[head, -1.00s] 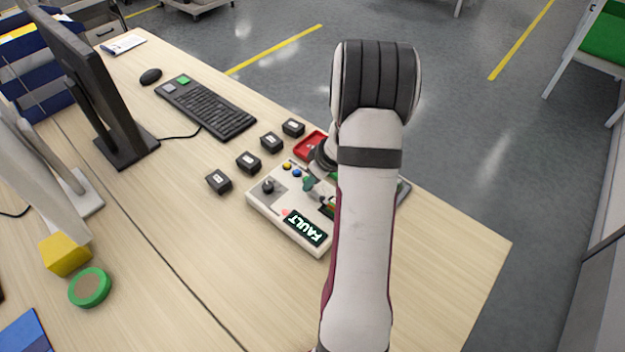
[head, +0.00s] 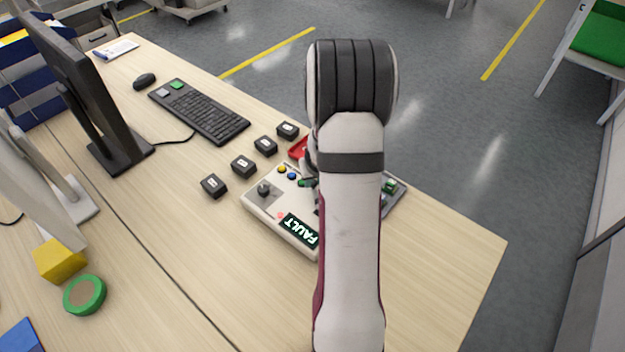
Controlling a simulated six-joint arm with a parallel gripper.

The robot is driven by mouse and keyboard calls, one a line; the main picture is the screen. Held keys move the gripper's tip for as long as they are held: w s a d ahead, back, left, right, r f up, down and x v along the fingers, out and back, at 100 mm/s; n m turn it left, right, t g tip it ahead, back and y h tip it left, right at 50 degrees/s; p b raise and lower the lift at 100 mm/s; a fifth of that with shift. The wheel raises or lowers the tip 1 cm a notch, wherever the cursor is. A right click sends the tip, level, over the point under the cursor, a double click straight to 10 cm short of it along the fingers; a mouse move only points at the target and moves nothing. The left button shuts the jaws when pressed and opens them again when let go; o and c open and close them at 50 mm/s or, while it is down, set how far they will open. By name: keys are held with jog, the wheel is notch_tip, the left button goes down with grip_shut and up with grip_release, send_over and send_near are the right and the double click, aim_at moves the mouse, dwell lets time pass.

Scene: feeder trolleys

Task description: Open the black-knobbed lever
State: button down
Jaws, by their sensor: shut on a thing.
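A black-knobbed lever (head: 264,188) stands on a grey plate at the left end of a pale control box (head: 262,212). The box also bears a yellow button (head: 282,169), a blue button (head: 291,176), a dark green part (head: 306,183) and a display reading FAULT (head: 299,231). My forearm crosses in front of the right part of the box. My gripper's fingers are hidden behind the arm, so what they touch does not show. Nothing of the gripper shows at the black knob.
Several black blocks (head: 243,166) and a partly hidden red tray (head: 298,147) lie behind the box. A dark grey device (head: 395,200) with a green part is right of my arm. A keyboard (head: 200,112) and monitor (head: 75,80) stand left. The front right tabletop is clear.

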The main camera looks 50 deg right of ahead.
jog(key=shift+s+d+m, duration=0.1)
jog(key=shift+m, duration=0.2)
dwell(0.4)
jog(key=c, duration=0.7)
grip_release()
jog(key=shift+r, duration=0.15)
jog(key=v, duration=1.5)
jog(key=shift+a+r, duration=0.2)
jog(key=shift+a, duration=0.1)
